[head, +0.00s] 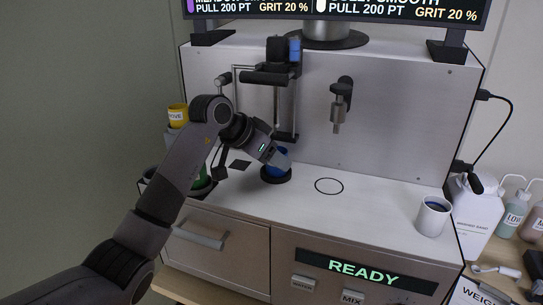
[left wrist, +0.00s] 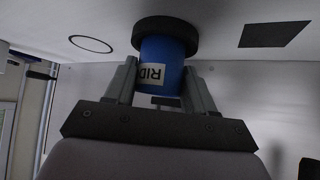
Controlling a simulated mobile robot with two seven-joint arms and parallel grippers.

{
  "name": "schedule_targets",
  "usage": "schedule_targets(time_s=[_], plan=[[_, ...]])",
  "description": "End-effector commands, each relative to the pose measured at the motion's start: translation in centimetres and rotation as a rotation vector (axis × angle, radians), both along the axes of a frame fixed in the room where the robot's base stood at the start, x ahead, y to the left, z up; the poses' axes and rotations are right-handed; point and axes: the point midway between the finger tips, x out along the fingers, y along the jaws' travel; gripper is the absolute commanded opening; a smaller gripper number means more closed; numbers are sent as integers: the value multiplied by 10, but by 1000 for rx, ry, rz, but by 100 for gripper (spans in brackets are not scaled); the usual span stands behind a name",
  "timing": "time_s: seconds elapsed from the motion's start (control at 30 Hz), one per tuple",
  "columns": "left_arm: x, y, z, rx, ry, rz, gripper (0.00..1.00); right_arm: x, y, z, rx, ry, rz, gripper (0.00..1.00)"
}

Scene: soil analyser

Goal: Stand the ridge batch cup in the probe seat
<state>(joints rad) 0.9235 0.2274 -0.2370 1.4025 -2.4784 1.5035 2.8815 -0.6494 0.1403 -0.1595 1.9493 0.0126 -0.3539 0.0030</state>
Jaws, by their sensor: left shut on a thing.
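The ridge batch cup is blue with a white label, partly readable as "RID", in the left wrist view (left wrist: 163,62). In the head view the cup (head: 281,157) shows beyond my left gripper (head: 270,155). My left gripper is shut on the cup, with a finger on each side of it in the left wrist view (left wrist: 163,90). A black round seat (head: 276,175) on the white deck is at the cup's base, and it also shows in the left wrist view (left wrist: 165,27). The cup looks upright there; whether it rests fully in the seat is hard to tell. My right gripper is out of view.
A black probe stand (head: 284,135) rises behind the cup. A nozzle (head: 338,113) hangs above a ring mark (head: 329,186) on clear deck. A white mug (head: 433,216) stands at the deck's right. A yellow cup (head: 178,115) is at left. The front display (head: 365,270) reads READY.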

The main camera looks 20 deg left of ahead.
Motion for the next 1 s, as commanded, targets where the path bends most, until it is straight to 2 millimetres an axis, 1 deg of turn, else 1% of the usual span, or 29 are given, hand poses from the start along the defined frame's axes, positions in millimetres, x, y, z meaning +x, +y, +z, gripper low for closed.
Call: schedule_targets(time_s=[0.03, 0.07, 0.1, 0.13, 0.4, 0.47, 0.57, 0.67, 0.8, 1.0], plan=[[0, 0, -2, 1, 1, 0, 17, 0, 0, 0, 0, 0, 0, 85], [0, 0, -2, 1, 1, 0, 64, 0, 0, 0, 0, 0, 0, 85], [0, 0, -2, 1, 1, 0, 77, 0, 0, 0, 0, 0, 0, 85], [0, 0, -2, 1, 1, 0, 80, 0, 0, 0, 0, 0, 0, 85], [0, 0, -1, 1, 1, 0, 80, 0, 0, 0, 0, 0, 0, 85], [0, 1, 1, 0, 0, 0, 80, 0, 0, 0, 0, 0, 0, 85], [-5, 4, 7, 0, -1, 1, 80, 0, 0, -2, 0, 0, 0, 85], [-15, 11, 18, 1, -4, 2, 80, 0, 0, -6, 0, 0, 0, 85], [-33, 24, 41, 3, -6, 1, 80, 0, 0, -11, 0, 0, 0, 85], [-57, 39, 69, 2, -4, 2, 80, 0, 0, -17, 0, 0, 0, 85]])
